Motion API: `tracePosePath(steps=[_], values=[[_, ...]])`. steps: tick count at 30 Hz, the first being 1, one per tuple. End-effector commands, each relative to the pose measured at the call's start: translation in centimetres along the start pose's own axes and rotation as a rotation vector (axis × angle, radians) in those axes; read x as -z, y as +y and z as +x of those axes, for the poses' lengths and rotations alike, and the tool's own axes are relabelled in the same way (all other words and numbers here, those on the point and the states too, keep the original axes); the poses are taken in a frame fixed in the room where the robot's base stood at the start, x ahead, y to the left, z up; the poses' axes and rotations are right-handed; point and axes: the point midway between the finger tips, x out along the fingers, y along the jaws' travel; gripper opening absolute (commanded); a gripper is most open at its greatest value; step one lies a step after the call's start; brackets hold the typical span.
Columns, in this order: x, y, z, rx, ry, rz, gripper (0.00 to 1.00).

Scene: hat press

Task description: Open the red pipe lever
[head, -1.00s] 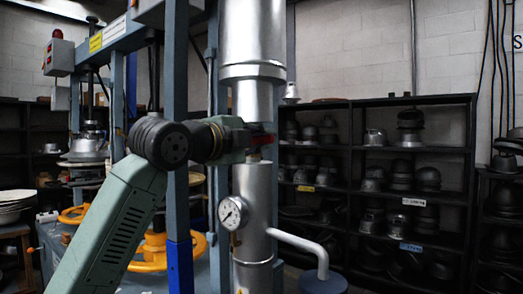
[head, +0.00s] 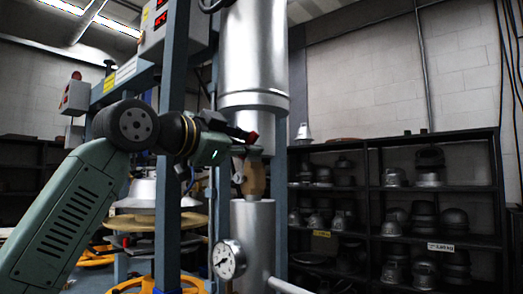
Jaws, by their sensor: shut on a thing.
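The red pipe lever (head: 249,137) shows only as a small red piece at the tip of my gripper, in front of the vertical silver pipe (head: 254,60). My gripper (head: 242,143) reaches in from the left and is shut on the lever. Its fingers hide most of the lever. The tan valve body (head: 254,177) sits just below and right of the fingertips, between the upper and lower pipe sections.
A pressure gauge (head: 228,260) is on the lower pipe. A blue-grey press post (head: 172,130) stands close behind my arm. Yellow handwheels (head: 155,286) are low at left. Black shelves (head: 440,185) with metal hat molds stand at right.

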Motion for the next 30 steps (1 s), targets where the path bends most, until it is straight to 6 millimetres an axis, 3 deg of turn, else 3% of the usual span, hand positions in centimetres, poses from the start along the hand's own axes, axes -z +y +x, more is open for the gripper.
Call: tracePosePath(steps=[20, 21, 30], values=[[-0.39, -0.82, -0.42, -0.004, 0.001, -0.072, 0.0], [-0.39, -0.82, -0.42, -0.004, 0.0, -0.072, 0.14], [-0.36, -0.87, -0.42, -0.003, 0.001, -0.07, 0.34]])
